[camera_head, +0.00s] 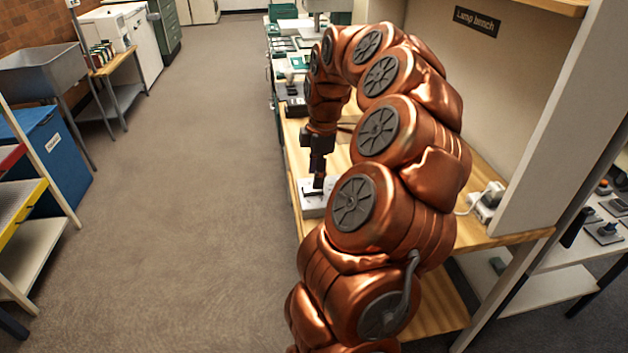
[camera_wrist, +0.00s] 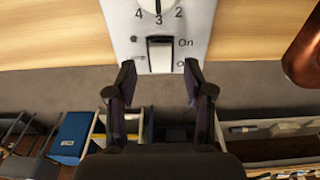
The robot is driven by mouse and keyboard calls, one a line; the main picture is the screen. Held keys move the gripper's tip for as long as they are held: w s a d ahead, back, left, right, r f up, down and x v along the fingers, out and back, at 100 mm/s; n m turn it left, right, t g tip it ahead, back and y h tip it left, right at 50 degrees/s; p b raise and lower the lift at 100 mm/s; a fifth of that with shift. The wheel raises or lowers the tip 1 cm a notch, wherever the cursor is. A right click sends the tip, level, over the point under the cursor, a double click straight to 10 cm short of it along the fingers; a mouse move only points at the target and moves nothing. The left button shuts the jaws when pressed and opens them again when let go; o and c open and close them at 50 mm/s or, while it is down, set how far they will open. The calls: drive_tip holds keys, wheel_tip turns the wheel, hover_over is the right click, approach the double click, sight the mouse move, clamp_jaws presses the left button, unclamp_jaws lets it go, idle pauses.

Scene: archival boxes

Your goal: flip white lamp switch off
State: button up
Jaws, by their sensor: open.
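A white control panel (camera_wrist: 207,15) lies on the wooden bench. It carries a white rocker switch (camera_wrist: 160,54) in a dark frame, with "On" printed at its upper right. Lower markings are partly hidden by my fingertips. A white dial (camera_wrist: 158,5) with numbers sits above the switch. My gripper (camera_wrist: 160,78) is open and empty, its two dark fingers apart on either side of the switch's lower end. In the head view, my gripper (camera_head: 317,188) points down at the panel (camera_head: 310,211) near the bench's left edge. I cannot tell whether the fingers touch it. No lamp is clearly visible.
The wooden bench (camera_head: 515,238) carries a "Lamp bench" sign (camera_head: 477,21) on the panel behind it. White plugs or sockets (camera_head: 488,200) with a cord stand at its right. My arm hides much of the bench. The carpeted floor (camera_head: 190,190) to the left is clear.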

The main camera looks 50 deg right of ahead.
wheel_tip(320, 180, up, 10)
drive_tip(key=shift+s+d+f, duration=0.25)
drive_tip(key=shift+s+d, duration=0.05)
drive_tip(key=shift+d, duration=0.05)
idle(0.9)
drive_tip(key=s+a+r+m+g+p, duration=0.1)
drive_tip(key=a+r+p, duration=0.15)
drive_tip(key=a, duration=0.95)
drive_tip(key=s+a+r+m+p, duration=0.15)
drive_tip(key=a+p, duration=0.25)
drive_tip(key=a, duration=0.8)
drive_tip(key=s+a+f+m+p, duration=0.1)
drive_tip(key=s+a+m+p, duration=0.1)
drive_tip(key=s+a, duration=0.3)
drive_tip(key=s+a+f+m+g+h+p, duration=0.1)
drive_tip(key=s+a+m, duration=0.4)
drive_tip(key=s, duration=0.6)
drive_tip(key=shift+a+f+g+p, duration=0.3)
drive_tip(key=shift+a+f+p, duration=0.1)
drive_tip(key=shift+f+p, duration=0.45)
